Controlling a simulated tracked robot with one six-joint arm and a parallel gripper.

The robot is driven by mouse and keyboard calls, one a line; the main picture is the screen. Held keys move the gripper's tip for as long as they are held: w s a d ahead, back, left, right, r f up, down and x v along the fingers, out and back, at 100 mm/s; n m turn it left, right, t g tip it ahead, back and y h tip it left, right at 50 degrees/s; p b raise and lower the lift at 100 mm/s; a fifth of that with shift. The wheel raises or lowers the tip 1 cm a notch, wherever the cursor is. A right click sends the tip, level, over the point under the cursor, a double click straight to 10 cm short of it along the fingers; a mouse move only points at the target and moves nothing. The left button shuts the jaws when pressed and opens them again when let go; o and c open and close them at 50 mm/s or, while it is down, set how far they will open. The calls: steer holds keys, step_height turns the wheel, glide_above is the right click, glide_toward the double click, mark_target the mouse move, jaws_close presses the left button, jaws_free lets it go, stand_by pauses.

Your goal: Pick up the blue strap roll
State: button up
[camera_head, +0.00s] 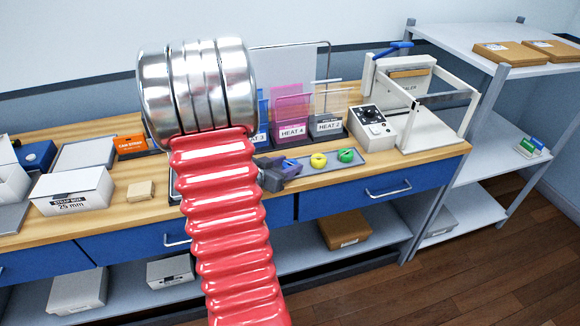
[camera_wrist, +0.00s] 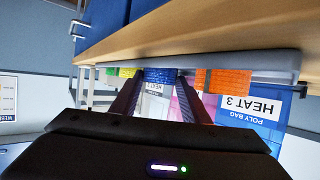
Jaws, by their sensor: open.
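The blue strap roll (camera_wrist: 160,75) shows in the wrist view, standing against the grey tray edge, in the space between my two finger tips. My gripper (camera_wrist: 160,84) is open, with one dark finger to each side of the roll; I cannot tell whether either touches it. In the head view my gripper (camera_head: 289,170) is low over the left part of the grey tray (camera_head: 334,171). The blue roll cannot be made out there. A yellow roll (camera_head: 318,160) and a green roll (camera_head: 346,155) sit to its right. An orange roll (camera_wrist: 224,80) is beside the blue one in the wrist view.
Behind the tray stand bag holders labelled HEAT (camera_head: 291,132). A white sealer machine (camera_head: 410,110) is at the right. A strap box (camera_head: 72,190) and a small tan block (camera_head: 140,191) lie to the left. The wooden bench's front edge is close to the tray.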

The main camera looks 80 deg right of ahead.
mark_target(287, 166)
steer(key=shift+c, duration=0.4)
steer(key=c, duration=0.6)
steer(key=shift+r, duration=0.1)
steer(key=shift+r, duration=4.9)
